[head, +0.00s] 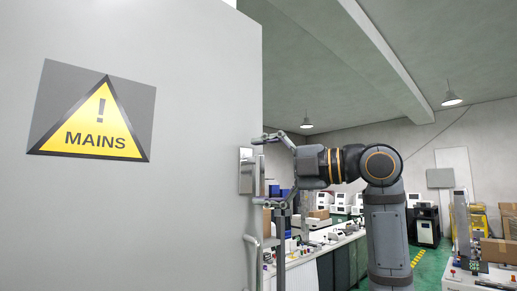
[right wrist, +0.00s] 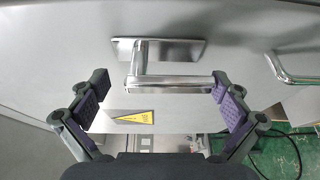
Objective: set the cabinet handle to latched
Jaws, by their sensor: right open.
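The grey cabinet (head: 200,120) fills the left of the head view. Its metal handle plate (head: 246,171) is near the right edge of the door. In the right wrist view, the shiny lever handle (right wrist: 172,83) stands out from its plate (right wrist: 185,52) and runs parallel to the plate's long side, which is upright in the head view. My right gripper (head: 262,170) is open at the handle. In the right wrist view its purple-padded fingers (right wrist: 162,90) are at either end of the lever; contact cannot be told. My left gripper is out of view.
A yellow MAINS sign (head: 97,118) is on the cabinet. A second, curved metal handle (head: 252,260) sits below the plate and shows in the right wrist view (right wrist: 290,70). Benches with machines (head: 325,243) stand behind to the right.

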